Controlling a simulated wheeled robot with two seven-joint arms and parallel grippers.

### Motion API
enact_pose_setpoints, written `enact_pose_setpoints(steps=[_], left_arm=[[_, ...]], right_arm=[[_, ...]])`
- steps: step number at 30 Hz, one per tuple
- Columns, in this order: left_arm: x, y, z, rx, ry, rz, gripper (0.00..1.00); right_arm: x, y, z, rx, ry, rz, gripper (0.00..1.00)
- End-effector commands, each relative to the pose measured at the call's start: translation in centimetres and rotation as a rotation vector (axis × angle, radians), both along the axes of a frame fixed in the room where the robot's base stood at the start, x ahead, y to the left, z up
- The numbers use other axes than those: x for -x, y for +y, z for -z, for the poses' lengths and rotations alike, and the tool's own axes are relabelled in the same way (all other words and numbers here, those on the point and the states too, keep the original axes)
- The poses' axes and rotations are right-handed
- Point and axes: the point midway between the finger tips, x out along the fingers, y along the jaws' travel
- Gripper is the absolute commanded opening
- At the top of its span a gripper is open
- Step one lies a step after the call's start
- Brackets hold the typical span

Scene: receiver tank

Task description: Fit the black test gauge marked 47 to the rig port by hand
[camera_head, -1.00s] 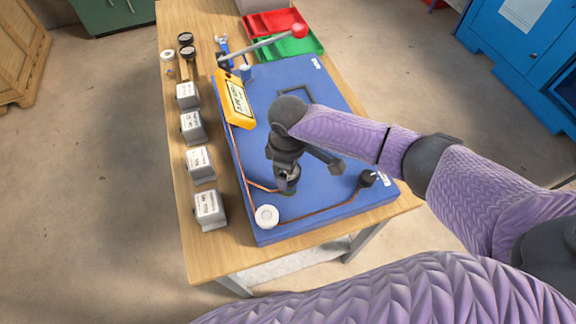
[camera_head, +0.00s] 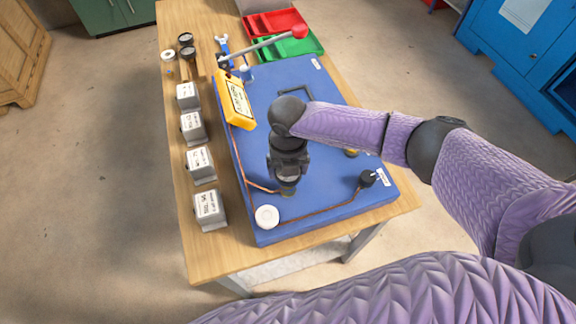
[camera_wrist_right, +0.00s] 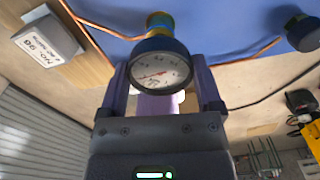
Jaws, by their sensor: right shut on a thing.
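A round gauge with a black rim and white dial (camera_wrist_right: 160,72) is between the fingers of my right gripper (camera_wrist_right: 160,88), which is shut on it. I cannot read a mark 47 on it. Its lower end meets a brass and blue fitting (camera_wrist_right: 159,24) at the blue rig plate; whether it is seated or threaded I cannot tell. In the head view my right gripper (camera_head: 287,178) points down over the front part of the blue rig plate (camera_head: 325,190) and largely hides gauge and port. My left gripper is not in view.
Several grey labelled boxes (camera_head: 200,162) line the table's left edge. Two dark round gauges (camera_head: 187,46) lie at the far left. A black knob (camera_head: 367,178) stands front right.

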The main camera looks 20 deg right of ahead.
Motion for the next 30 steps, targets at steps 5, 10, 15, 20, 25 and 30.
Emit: enact_pose_setpoints(steps=[5, 10, 15, 20, 25, 30], left_arm=[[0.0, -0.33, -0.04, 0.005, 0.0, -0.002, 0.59], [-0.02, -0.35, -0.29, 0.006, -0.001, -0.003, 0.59], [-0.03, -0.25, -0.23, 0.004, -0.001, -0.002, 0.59], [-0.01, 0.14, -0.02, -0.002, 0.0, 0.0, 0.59], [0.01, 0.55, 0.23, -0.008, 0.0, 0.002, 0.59], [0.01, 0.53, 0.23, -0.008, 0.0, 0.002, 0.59]], right_arm=[[-0.01, 0.01, -0.03, 0.0, 0.0, 0.001, 0.0], [0.0, -0.02, -0.03, 0.0, 0.001, 0.002, 0.0], [0.0, -0.01, 0.03, 0.0, 0.0, 0.002, 0.0], [0.01, 0.0, 0.37, 0.0, 0.001, 0.002, 0.0], [0.02, 0.01, 0.83, 0.0, 0.001, 0.002, 0.0], [0.02, 0.01, 0.86, 0.0, 0.001, 0.002, 0.0]])
